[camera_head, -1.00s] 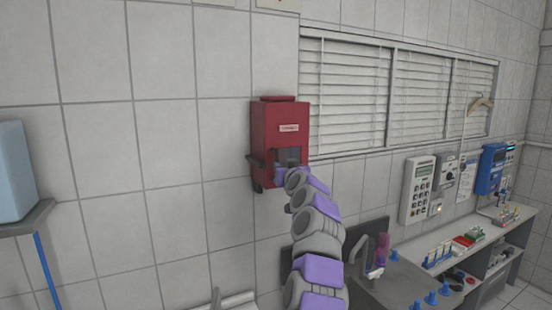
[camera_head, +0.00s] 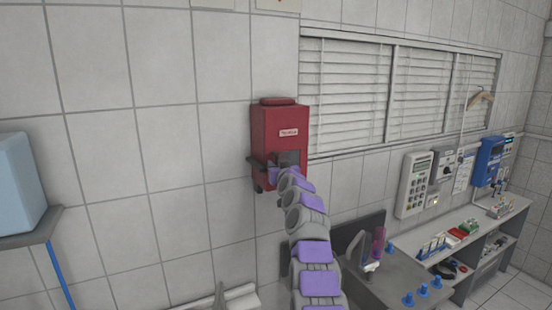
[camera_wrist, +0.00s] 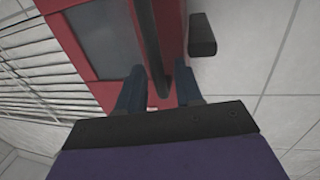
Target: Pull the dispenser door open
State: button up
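The red dispenser (camera_head: 262,135) hangs on the tiled wall in the head view, with a small label and a grey window panel (camera_head: 290,158) on its front. The door looks closed. In the wrist view, its red front (camera_wrist: 105,12) and grey panel (camera_wrist: 95,40) lie close ahead. A dark bar-shaped handle (camera_wrist: 149,45) runs down between the two fingers of my gripper (camera_wrist: 160,88). The fingers are apart, with a gap visible beside the bar, so no firm grip shows. In the head view my arm largely hides the gripper.
A dark block (camera_wrist: 202,35) sticks out beside the dispenser in the wrist view. A blinded window (camera_head: 350,95) is to the right. A grey bench (camera_head: 480,235) with small items stands lower right. A light blue box (camera_head: 15,185) is at far left. The wall left of the dispenser is clear.

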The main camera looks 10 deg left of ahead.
jog(key=shift+w+a+r+p, duration=0.15)
jog(key=shift+w+r+p, duration=0.2)
jog(key=shift+p, duration=0.45)
jog(key=shift+w+a+f+p, duration=0.15)
jog(key=shift+w+f+p, duration=0.2)
jog(key=shift+p, duration=0.4)
jog(key=shift+f, duration=0.1)
jog(key=shift+c, duration=0.3)
grip_shut()
